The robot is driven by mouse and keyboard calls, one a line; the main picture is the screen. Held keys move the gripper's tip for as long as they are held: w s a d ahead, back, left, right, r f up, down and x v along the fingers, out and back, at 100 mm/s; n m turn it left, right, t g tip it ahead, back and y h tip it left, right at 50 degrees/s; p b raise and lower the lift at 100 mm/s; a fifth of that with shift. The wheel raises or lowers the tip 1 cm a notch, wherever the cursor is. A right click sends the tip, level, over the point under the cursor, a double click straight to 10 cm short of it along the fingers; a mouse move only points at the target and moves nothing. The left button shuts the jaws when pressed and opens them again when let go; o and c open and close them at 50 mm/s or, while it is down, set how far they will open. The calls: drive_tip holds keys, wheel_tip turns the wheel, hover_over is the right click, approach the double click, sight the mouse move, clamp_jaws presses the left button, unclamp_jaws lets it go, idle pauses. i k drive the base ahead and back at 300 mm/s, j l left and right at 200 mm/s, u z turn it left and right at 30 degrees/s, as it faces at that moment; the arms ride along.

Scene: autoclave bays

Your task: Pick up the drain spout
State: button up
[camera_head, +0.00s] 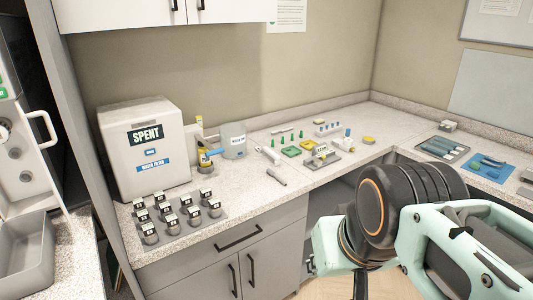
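No part is plainly marked as the drain spout. A small grey tube-like piece (277,177) lies near the front edge of the counter and could be it, but I cannot tell at this size. A white elongated piece (268,155) lies just behind it. A blue and yellow fitting (207,153) stands beside the clear jar. My arm fills the lower right in front of the counter, well apart from these pieces. My gripper's fingertips do not show, so whether it holds anything is hidden.
A white box labelled SPENT (147,148) stands at the left, behind several labelled jars (169,223). A clear jar (234,141) stands near the wall. Green and yellow parts (291,151) and a labelled block (322,153) lie mid-counter.

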sight(269, 171)
drive_tip(key=z, duration=0.45)
drive_tip(key=i+j+z, duration=0.2)
drive_tip(key=z, duration=0.15)
drive_tip(key=i+j+z, duration=0.35)
drive_tip(key=i, duration=0.05)
